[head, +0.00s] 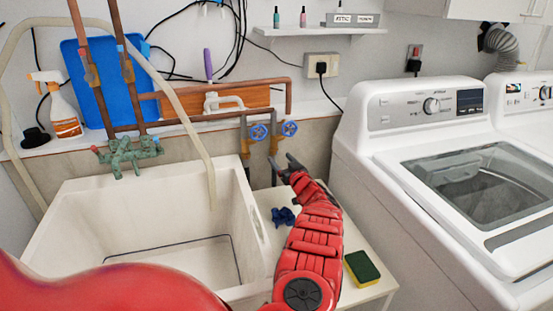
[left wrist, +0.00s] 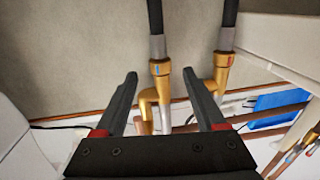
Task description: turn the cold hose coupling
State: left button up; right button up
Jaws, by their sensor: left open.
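In the left wrist view, the cold hose coupling (left wrist: 159,69) is a brass collar with a blue mark, joining a grey-sleeved black hose to a brass elbow. A similar coupling with a red mark (left wrist: 224,60) is to its right. My left gripper (left wrist: 160,74) is open, and the blue-marked coupling shows between its two fingers in the picture. I cannot tell whether it lies between them in depth. My right gripper is not in view.
A white sink (head: 90,205) with a green faucet (head: 128,153) stands at left. A white washer (head: 400,180) stands at right. A yellow-green sponge (head: 361,267) and a dark blue object (head: 283,217) lie on the small white stand (head: 350,235). Copper pipes run along the wall.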

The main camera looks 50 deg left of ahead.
aim_at(275, 154)
pick_arm(q)
jog(key=b+x, duration=0.2)
jog(key=x, duration=0.1)
jog(key=shift+a+f+b, duration=0.15)
jog(key=shift+a+b, duration=0.15)
jog(key=shift+w+a, duration=0.2)
jog(key=shift+a, duration=0.1)
grip_shut()
jog(key=m+t+p, duration=0.1)
jog(key=p, duration=0.2)
jog(key=r+m+t+h+p, duration=0.1)
jog(key=p, duration=0.3)
jog(key=shift+s+a+r+t, duration=0.1)
jog(key=shift+s+t, duration=0.1)
jog(key=shift+t, duration=0.2)
jog(key=shift+f+m+t+h+p, duration=0.25)
jog(key=shift+m+t+h+p, duration=0.2)
jog(key=shift+p, duration=0.2)
jog(key=shift+f+t, duration=0.25)
